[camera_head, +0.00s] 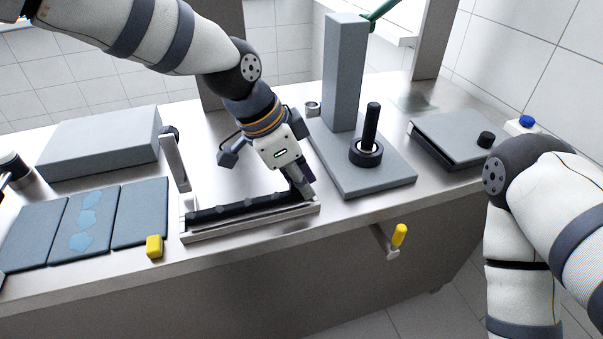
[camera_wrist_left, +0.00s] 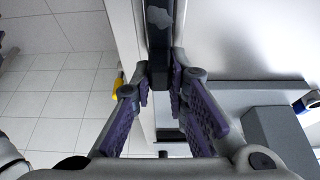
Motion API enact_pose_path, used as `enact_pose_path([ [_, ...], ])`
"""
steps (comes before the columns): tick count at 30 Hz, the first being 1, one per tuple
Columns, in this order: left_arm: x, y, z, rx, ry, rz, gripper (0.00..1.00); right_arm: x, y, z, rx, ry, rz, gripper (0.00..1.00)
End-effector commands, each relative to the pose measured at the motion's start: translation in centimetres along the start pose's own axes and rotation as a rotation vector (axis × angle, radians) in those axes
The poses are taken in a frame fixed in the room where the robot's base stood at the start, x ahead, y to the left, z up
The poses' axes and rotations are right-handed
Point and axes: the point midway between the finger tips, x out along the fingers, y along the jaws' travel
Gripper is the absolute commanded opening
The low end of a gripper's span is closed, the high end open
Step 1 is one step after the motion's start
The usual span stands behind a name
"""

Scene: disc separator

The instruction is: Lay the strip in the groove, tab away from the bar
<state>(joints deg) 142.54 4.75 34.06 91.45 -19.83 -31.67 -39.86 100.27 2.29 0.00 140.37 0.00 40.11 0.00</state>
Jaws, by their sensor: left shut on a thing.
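A long dark strip (camera_head: 245,207) with grey patches lies along a pale metal holder with a groove (camera_head: 250,226). I cannot tell whether it rests in the groove or just above it. My left gripper (camera_head: 304,190) is shut on the strip near its right end. In the left wrist view the strip (camera_wrist_left: 159,22) runs up from between the purple finger pads of the gripper (camera_wrist_left: 160,85). The strip's tab cannot be made out. A metal bar (camera_head: 176,163) rises at the holder's left back. My right arm shows at the right, its gripper out of view.
A yellow block (camera_head: 154,246) sits left of the holder by the table's front edge. A grey stand with a tall block (camera_head: 344,75) and a black post (camera_head: 371,125) is close on the right. Flat blue-grey panels (camera_head: 140,212) lie left. A yellow-tipped lever (camera_head: 399,236) sticks out in front.

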Motion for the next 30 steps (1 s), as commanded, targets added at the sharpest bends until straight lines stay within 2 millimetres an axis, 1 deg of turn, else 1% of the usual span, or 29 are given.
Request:
enact_pose_path([
  [1,0.45,0.03,0.2,-0.001,-0.001,0.002,0.0,0.13,0.0,0.08,0.0,-0.004,0.0,0.4],
  [5,1.07,0.03,0.48,-0.001,-0.001,0.002,0.0,0.24,0.01,0.15,0.0,-0.007,0.0,0.4],
  [19,1.22,0.06,0.57,-0.001,-0.002,0.003,0.0,0.25,0.01,0.16,0.0,-0.008,0.0,0.4],
  [20,1.24,0.06,0.58,-0.001,-0.002,0.003,0.17,0.26,0.01,0.16,0.0,-0.008,0.0,0.4],
  [21,1.25,0.06,0.59,-0.001,-0.002,0.003,0.26,0.26,0.01,0.16,0.0,-0.008,0.0,0.4],
  [23,1.26,0.06,0.6,-0.001,-0.003,0.003,0.38,0.26,0.01,0.16,0.0,-0.008,0.0,0.4],
  [30,1.23,0.03,0.6,-0.001,-0.003,0.002,0.38,0.26,0.01,0.16,0.0,-0.008,0.0,0.4],
])
